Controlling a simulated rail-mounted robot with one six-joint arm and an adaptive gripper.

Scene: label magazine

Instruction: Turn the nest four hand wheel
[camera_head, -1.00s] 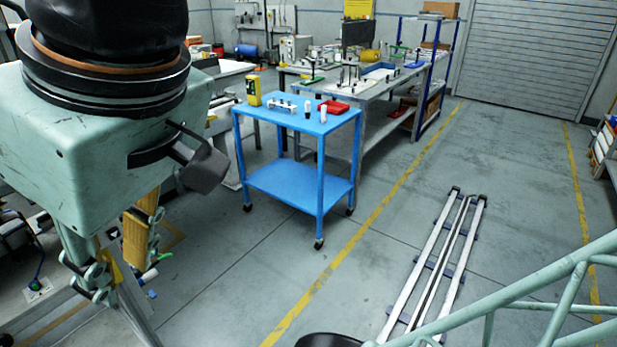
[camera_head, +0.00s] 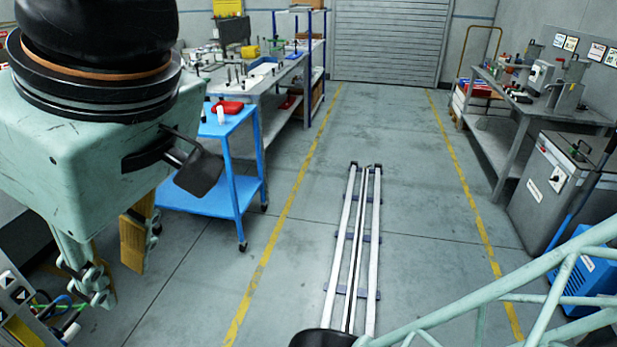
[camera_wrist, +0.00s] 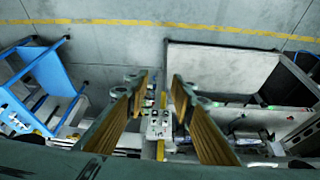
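I cannot make out a nest four hand wheel in either view. My gripper (camera_head: 115,275) hangs at the left of the head view, its two yellow-padded fingers apart with nothing between them. In the wrist view my gripper (camera_wrist: 158,88) also shows open, with a clear gap between the pads. Beyond that gap is a small pale block with dark dots (camera_wrist: 159,123), too small to identify. It appears apart from the fingers.
A blue cart (camera_head: 225,195) stands left of the floor rails (camera_head: 351,250). A grey workbench (camera_head: 490,150) and a grey cabinet (camera_head: 550,190) stand at the right. A panel with arrow signs (camera_head: 14,290) and cables is at lower left. The floor between the yellow lines is mostly clear.

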